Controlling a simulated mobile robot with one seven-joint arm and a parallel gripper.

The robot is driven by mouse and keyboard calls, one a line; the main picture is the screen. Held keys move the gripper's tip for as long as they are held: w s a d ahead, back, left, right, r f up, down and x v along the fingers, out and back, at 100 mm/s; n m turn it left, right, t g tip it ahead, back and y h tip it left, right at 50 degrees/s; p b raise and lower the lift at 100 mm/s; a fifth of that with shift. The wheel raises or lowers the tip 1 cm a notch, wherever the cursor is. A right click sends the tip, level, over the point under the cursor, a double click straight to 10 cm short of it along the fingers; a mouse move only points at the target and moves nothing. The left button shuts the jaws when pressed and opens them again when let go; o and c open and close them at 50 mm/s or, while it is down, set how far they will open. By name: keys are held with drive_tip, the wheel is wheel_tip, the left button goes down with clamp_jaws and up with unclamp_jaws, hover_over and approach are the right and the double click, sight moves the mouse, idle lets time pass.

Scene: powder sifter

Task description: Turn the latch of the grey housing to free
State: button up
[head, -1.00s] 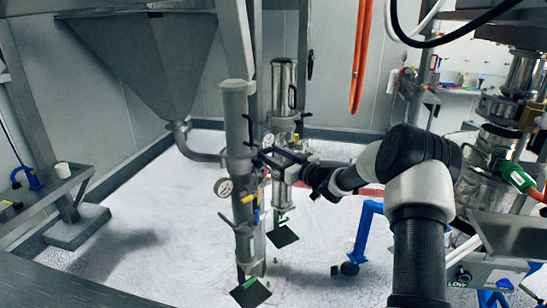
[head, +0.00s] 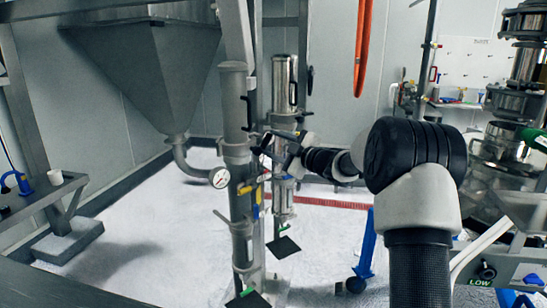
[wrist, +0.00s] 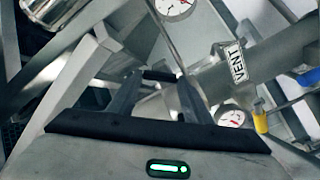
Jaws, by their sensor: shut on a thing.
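The grey housing (head: 234,115) is a tall upright cylinder left of centre in the head view, with a dial gauge low on its left side. My gripper (head: 265,143) reaches it from the right, at its lower collar. In the wrist view my gripper (wrist: 158,88) has its two fingers close together around a small dark bar (wrist: 158,75), which looks like the latch. The jaws are shut on it. The latch is too small and covered in the head view to tell its angle.
A second, shiny cylinder (head: 284,85) stands just behind the housing. A yellow handle (head: 258,194) is below my gripper. An orange hose (head: 363,45) hangs behind. The white floor is mostly open.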

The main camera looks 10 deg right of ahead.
drive_tip(key=n+b, duration=0.1)
drive_tip(key=b, duration=0.1)
drive_tip(key=n+b, duration=0.2)
drive_tip(key=shift+f+n, duration=0.3)
drive_tip(key=n+b, duration=0.3)
drive_tip(key=shift+r+n+b, duration=0.15)
drive_tip(key=shift+n+b, duration=0.15)
drive_tip(key=shift+n, duration=0.1)
drive_tip(key=o, duration=0.8)
drive_tip(key=shift+r, duration=0.1)
drive_tip(key=v, duration=1.7)
drive_tip(key=shift+s+d+p, duration=0.15)
drive_tip(key=shift+s+p, duration=0.05)
drive_tip(key=shift+p, duration=0.2)
